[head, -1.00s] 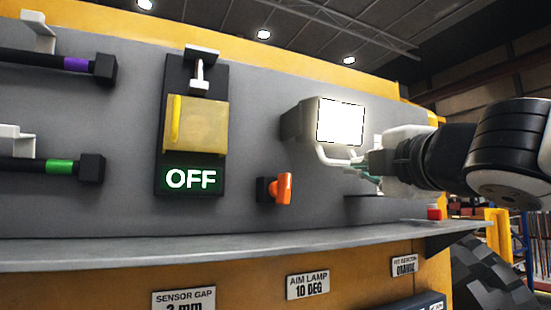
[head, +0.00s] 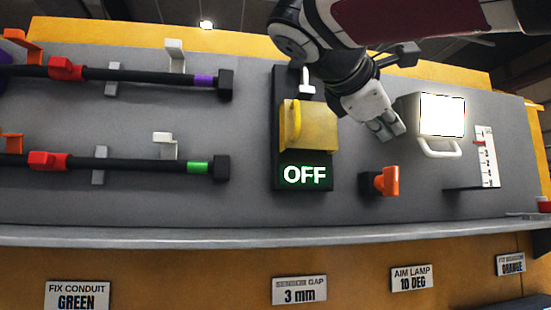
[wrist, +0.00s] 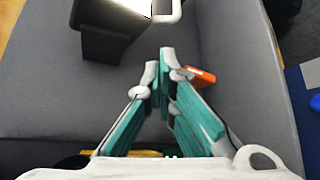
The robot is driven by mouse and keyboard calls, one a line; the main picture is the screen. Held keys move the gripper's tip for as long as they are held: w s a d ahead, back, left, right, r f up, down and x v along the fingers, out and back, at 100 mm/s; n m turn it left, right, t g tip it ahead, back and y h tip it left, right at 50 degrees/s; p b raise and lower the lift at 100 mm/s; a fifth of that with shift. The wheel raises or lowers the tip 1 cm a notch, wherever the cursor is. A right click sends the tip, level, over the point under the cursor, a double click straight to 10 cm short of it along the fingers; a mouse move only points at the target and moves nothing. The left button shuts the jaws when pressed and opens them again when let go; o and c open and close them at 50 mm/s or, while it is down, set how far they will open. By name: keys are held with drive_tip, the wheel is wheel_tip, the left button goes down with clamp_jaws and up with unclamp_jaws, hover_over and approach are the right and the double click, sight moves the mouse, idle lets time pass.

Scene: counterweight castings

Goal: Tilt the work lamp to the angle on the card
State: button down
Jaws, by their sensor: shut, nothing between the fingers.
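The work lamp (head: 441,115) is a grey box with a bright white face and a pale handle (head: 440,148) below it, mounted on the grey panel. It also shows at the top of the wrist view as a dark housing (wrist: 100,42). The card (head: 411,278) reads AIM LAMP 10 DEG and sits below the ledge. My gripper (head: 392,133) is shut and empty, left of the lamp and apart from its handle in the head view. Its teal fingers (wrist: 164,62) meet near the middle of the wrist view. The lamp's tilt angle cannot be read.
An orange knob (head: 388,181) is below my gripper. A yellow cover (head: 308,126) sits above an OFF display (head: 305,175). A white scale (head: 488,157) stands right of the lamp. Two black conduits (head: 135,78) are at left. A grey ledge (head: 250,236) runs below.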

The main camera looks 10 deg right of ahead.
sight(431, 127)
drive_tip(key=x, duration=0.9)
drive_tip(key=shift+d+p, duration=0.25)
drive_tip(key=shift+p, duration=0.2)
drive_tip(key=shift+s+d+r+g+p, duration=0.15)
drive_tip(key=shift+s+g+p, duration=0.25)
drive_tip(key=shift+p, duration=0.75)
